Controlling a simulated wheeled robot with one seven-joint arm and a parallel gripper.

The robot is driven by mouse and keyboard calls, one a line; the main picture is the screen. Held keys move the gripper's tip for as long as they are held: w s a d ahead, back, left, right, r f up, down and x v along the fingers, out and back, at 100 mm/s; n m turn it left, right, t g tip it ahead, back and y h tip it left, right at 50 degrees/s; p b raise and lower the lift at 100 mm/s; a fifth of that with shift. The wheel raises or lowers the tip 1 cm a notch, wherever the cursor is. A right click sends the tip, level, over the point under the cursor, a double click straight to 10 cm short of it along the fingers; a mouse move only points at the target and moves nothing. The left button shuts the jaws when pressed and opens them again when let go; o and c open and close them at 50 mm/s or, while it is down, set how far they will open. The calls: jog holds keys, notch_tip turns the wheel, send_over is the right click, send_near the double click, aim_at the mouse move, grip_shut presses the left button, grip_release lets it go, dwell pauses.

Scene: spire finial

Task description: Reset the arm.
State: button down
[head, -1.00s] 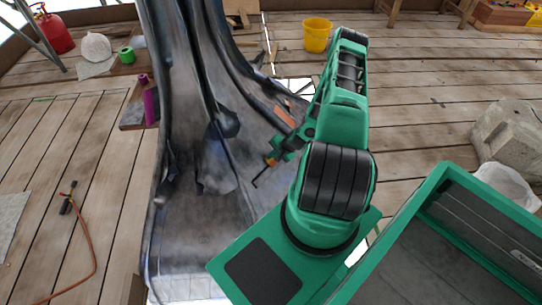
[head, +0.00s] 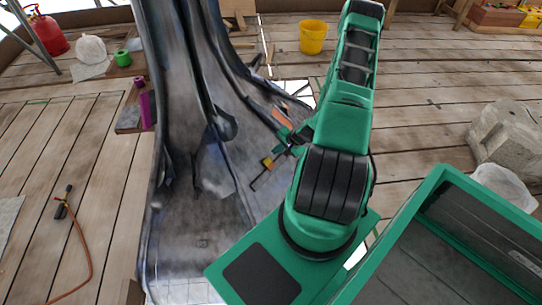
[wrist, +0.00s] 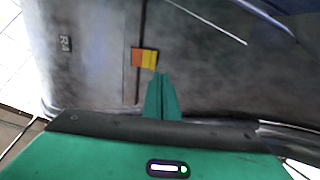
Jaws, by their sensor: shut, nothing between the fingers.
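My gripper (head: 286,137) is at the middle of the head view, over the dark grey spire sheeting (head: 205,220). Its green fingers are together and empty; they show at the middle of the wrist view (wrist: 161,78). A thin dark rod with an orange and yellow tag (head: 267,162) is near the fingertips on the grey surface. My arm is bent and reaches over the right side of the sheeting.
An orange patch (head: 283,117) is on the sheeting near the gripper. A yellow bucket (head: 313,37) stands behind on the planks. A concrete block (head: 508,137) is at the right. A purple object (head: 147,110) is left of the sheeting. A torch with a hose (head: 64,203) lies at the left.

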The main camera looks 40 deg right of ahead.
jog(key=v, duration=0.3)
jog(key=shift+w+r, duration=0.1)
jog(key=shift+r, duration=0.25)
jog(key=s+a+r+n+g, duration=0.2)
jog(key=r+n, duration=0.2)
jog(key=r, duration=1)
jog(key=s+a+r+n+g, duration=0.2)
jog(key=a+r+n+g, duration=0.15)
jog(key=r, duration=1.05)
jog(key=s+a+r+n, duration=0.1)
jog(key=s+a+r, duration=0.4)
jog(key=s+r, duration=0.4)
jog(key=s+a+r+n+g, duration=0.1)
jog(key=s+a+r, duration=0.5)
jog(key=s+r, duration=0.3)
jog(key=shift+s+r+h, duration=0.2)
jog(key=shift+s+h, duration=0.1)
jog(key=shift+h, duration=0.1)
jog(key=shift+n, duration=0.25)
